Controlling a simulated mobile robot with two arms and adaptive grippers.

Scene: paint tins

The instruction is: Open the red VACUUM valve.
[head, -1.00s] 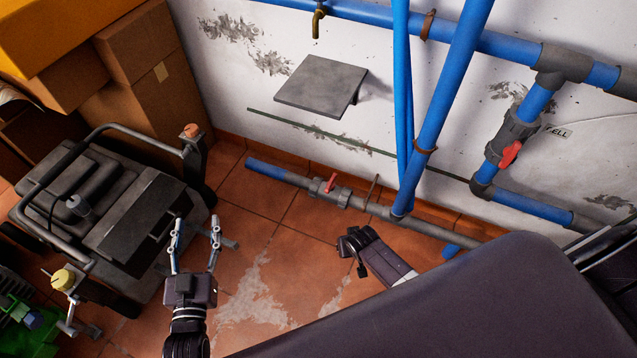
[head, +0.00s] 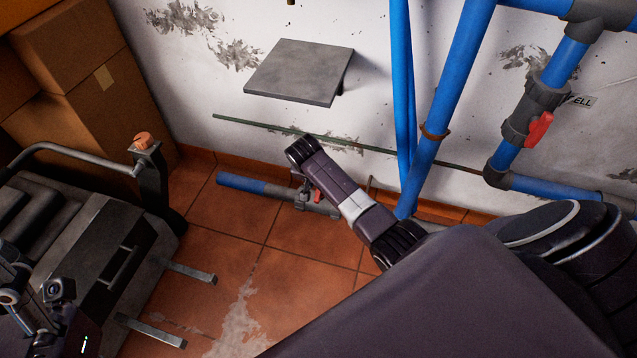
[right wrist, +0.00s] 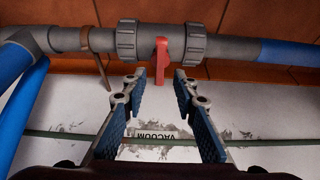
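The red valve handle (right wrist: 161,58) sits on a grey valve body (right wrist: 126,42) in the low pipe along the wall. The handle stands crosswise to the pipe in the right wrist view. In the head view the red handle (head: 318,197) is partly hidden by my right arm, and the right fingers are not clear. My left gripper (head: 22,318) is partly cut off at lower left.
Another red-handled valve (head: 540,128) is on the blue pipe at right, near a partly hidden label ending in ELL. A grey wall shelf (head: 300,71) juts out above the low pipe. A cart (head: 98,235) stands at left. Tiled floor (head: 290,280) is open between them.

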